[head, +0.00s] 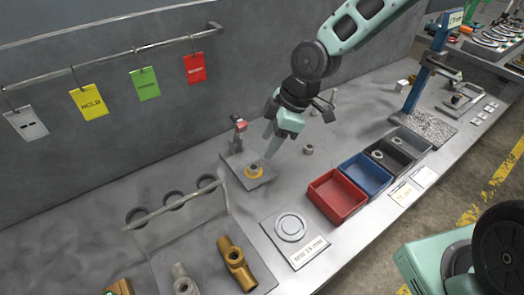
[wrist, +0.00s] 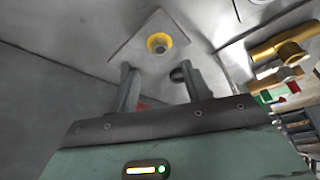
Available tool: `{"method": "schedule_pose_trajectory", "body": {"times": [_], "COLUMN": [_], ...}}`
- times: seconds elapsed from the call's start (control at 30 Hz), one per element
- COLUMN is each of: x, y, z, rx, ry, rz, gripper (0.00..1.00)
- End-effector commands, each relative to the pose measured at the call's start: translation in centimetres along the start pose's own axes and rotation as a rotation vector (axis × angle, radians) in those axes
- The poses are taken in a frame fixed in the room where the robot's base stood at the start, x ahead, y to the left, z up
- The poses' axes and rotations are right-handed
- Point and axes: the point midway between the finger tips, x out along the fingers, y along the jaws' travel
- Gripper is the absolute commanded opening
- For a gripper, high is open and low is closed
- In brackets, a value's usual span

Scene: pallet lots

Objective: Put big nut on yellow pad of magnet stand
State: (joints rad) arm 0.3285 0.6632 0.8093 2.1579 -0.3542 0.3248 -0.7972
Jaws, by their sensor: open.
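The magnet stand (head: 236,159) is a grey plate with an upright post and a red-topped part, near the wall in the head view. Its round yellow pad (head: 248,174) is on the plate. A hex nut (head: 255,169) sits on the pad; in the wrist view the nut (wrist: 159,44) lies within the yellow ring (wrist: 150,39). My gripper (head: 270,144) is above and beside the stand, its fingers pointing down. In the wrist view my gripper (wrist: 159,72) has its two fingers apart with nothing between them, and the nut lies beyond the tips.
A small grey nut (head: 309,149) stands on the bench right of the stand. Red (head: 319,201), blue (head: 349,183) and dark bins stand farther right. A round disc (head: 290,227) on a labelled plate and brass fittings (head: 236,262) are in front.

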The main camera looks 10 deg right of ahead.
Motion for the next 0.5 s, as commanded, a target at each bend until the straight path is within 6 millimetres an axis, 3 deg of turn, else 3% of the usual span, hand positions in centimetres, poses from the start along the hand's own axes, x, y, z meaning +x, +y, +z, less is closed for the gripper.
{"method": "schedule_pose_trajectory", "body": {"times": [0.1, 0.33, 0.5], "x": [-2.0, -3.4, -4.1], "y": [0.1, -0.7, -5.5], "z": [0.0, -0.1, -0.6], "rx": [0.002, 0.009, 0.117], "ry": [0.0, -0.018, -0.146], "rz": [0.002, -0.004, -0.018], "gripper": [0.48, 0.48, 0.48]}}
